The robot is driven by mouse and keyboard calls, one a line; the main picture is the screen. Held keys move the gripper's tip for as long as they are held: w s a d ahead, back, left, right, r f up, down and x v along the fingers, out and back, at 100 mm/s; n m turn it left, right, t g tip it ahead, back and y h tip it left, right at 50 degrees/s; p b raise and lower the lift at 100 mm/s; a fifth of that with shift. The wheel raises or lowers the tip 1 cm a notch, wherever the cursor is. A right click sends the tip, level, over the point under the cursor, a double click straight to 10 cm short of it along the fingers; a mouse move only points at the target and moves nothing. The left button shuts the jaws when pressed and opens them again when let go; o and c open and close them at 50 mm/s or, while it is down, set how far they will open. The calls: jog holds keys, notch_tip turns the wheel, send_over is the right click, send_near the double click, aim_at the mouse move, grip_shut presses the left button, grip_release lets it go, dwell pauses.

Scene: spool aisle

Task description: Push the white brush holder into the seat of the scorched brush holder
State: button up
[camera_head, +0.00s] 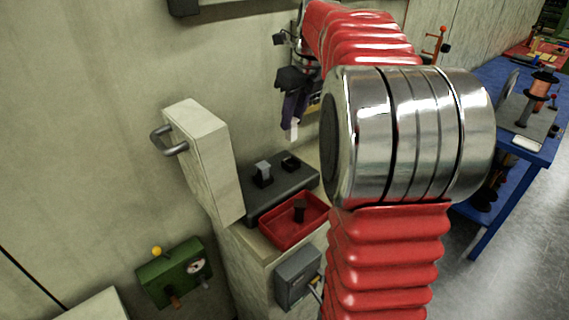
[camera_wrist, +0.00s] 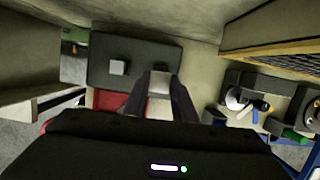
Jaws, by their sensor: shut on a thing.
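My gripper (camera_head: 295,115) is shut on the white brush holder (camera_head: 294,132) and holds it in the air above the dark block (camera_head: 268,201) by the wall. The white holder also shows between the fingers in the wrist view (camera_wrist: 159,84). On the block, a grey-topped holder (camera_head: 263,169) stands at the left. A low black seat (camera_head: 291,162) lies to its right; I cannot see whether it is empty. A dark piece (camera_head: 299,210), apparently the scorched brush holder, is in the red tray (camera_head: 275,237) in front.
A pale upright panel with a metal handle (camera_head: 170,140) stands just left of the block. A grey box (camera_head: 296,277) is below the tray. A blue bench (camera_head: 490,190) with tools is at the right. My arm covers much of the middle.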

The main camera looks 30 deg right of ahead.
aim_at(294, 140)
jog(key=shift+w+d+r, duration=0.1)
jog(key=shift+w+d, duration=0.05)
jog(key=shift+d, duration=0.15)
jog(key=shift+a, duration=0.1)
jog(key=shift+f, duration=3.15)
jog(key=shift+f, duration=1.9)
jog(key=o, duration=1)
jog(key=shift+o, duration=0.2)
